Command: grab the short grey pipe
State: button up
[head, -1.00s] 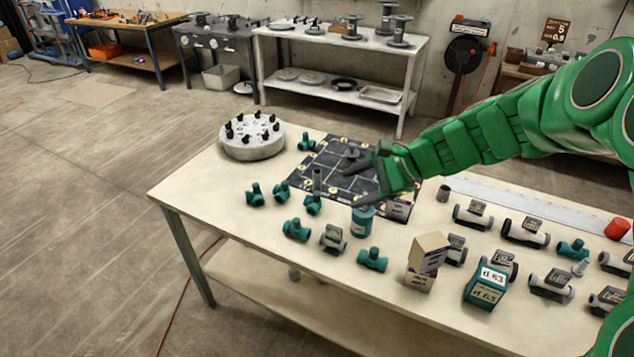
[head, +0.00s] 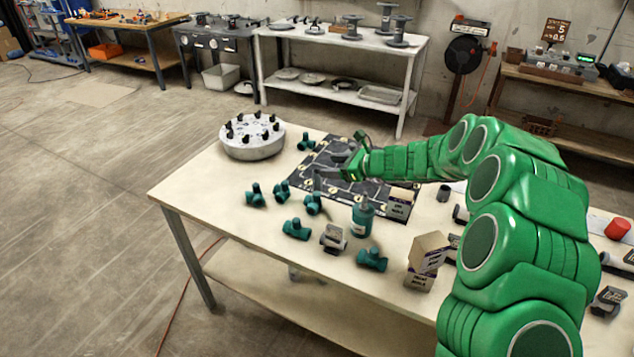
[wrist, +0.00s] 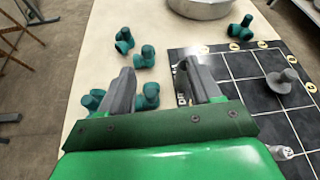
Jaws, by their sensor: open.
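A short grey pipe (head: 317,181) stands upright at the left edge of the black gridded board (head: 383,193). A second short grey upright piece (head: 443,193) stands right of the board. My gripper (head: 333,172) is open, with its fingers close to the first pipe; I cannot tell whether they touch it. In the wrist view my gripper (wrist: 160,70) has its two grey fingers apart over the board's edge, and I cannot make out the pipe there. A grey flanged fitting (wrist: 282,80) lies on the board to the right.
Several teal fittings (head: 296,229) lie left of and in front of the board. A teal bottle (head: 362,218) and small boxes (head: 428,252) stand near the front. A round grey holder (head: 252,150) with black knobs sits at the back left. The table's front-left corner is clear.

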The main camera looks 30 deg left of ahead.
aim_at(317, 172)
jog(key=shift+w+a+f+m+t, duration=0.25)
jog(key=shift+w+a+f+m, duration=0.2)
jog(key=shift+w+a+f, duration=0.5)
jog(key=shift+w+a+f+m+t, duration=0.2)
jog(key=shift+w+a+f+m, duration=0.3)
jog(key=shift+f, duration=0.8)
jog(key=shift+w+a+f+m+t, duration=0.25)
jog(key=shift+w+a+f+m, duration=0.3)
jog(key=shift+w+f, duration=0.45)
jog(key=shift+s+f+x, duration=0.1)
jog(key=shift+f+x, duration=0.1)
jog(key=shift+x, duration=0.8)
jog(key=shift+s+f+x, duration=0.1)
jog(key=shift+f+x, duration=0.1)
jog(key=shift+x, duration=0.8)
jog(key=shift+w+a+f, duration=0.15)
jog(key=shift+w+a, duration=0.05)
jog(key=shift+a, duration=0.15)
jog(key=shift+c, duration=0.4)
jog(key=c, duration=0.9)
